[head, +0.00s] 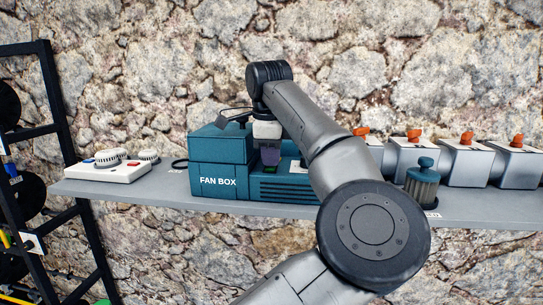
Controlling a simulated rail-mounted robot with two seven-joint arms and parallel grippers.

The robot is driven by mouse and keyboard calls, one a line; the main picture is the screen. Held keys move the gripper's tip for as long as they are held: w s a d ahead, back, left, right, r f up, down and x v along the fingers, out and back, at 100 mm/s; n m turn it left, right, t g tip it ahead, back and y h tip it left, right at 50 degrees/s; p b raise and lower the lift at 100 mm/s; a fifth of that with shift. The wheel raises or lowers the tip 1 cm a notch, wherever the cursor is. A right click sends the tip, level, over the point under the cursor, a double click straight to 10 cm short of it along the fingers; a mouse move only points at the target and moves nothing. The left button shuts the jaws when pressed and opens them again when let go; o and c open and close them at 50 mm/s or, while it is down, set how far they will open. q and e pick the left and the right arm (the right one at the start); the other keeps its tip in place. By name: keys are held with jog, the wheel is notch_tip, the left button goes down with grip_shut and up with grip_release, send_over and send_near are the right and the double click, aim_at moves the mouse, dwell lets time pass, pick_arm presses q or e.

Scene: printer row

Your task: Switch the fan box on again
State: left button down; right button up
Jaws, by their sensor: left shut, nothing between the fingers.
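The teal fan box (222,170) stands on the grey shelf, with white "FAN BOX" lettering on its front and a lower slotted part to the right. My left gripper (269,164) points down over the lower part, right beside the taller block. Its fingers are shut with nothing between them. A small green patch shows just below the fingertips; I cannot tell whether they touch it. The gripper and my arm hide part of the box's top and right side. My right gripper is not in view.
A white control panel (108,172) with knobs sits on the shelf (180,187) at left. Right of my arm stand a ribbed teal-capped jar (421,185) and several grey boxes with orange knobs (468,163). A black rack (60,110) is at far left; a stone wall is behind.

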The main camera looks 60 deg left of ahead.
pick_arm(q)
jog(key=shift+r, duration=0.2)
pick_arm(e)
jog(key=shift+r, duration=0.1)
pick_arm(q)
jog(key=r+p, duration=0.2)
jog(key=r, duration=0.1)
jog(key=r+p, duration=0.1)
jog(key=p, duration=0.1)
jog(key=shift+s+d+r, duration=0.2)
jog(key=shift+d+r, duration=0.05)
notch_tip(320, 180, up, 4)
jog(key=b, duration=0.2)
notch_tip(320, 180, up, 5)
send_over(270, 168)
jog(key=d, duration=0.1)
jog(key=shift+s+d+p, duration=0.15)
jog(key=shift+s+p, duration=0.25)
jog(key=shift+p, duration=0.05)
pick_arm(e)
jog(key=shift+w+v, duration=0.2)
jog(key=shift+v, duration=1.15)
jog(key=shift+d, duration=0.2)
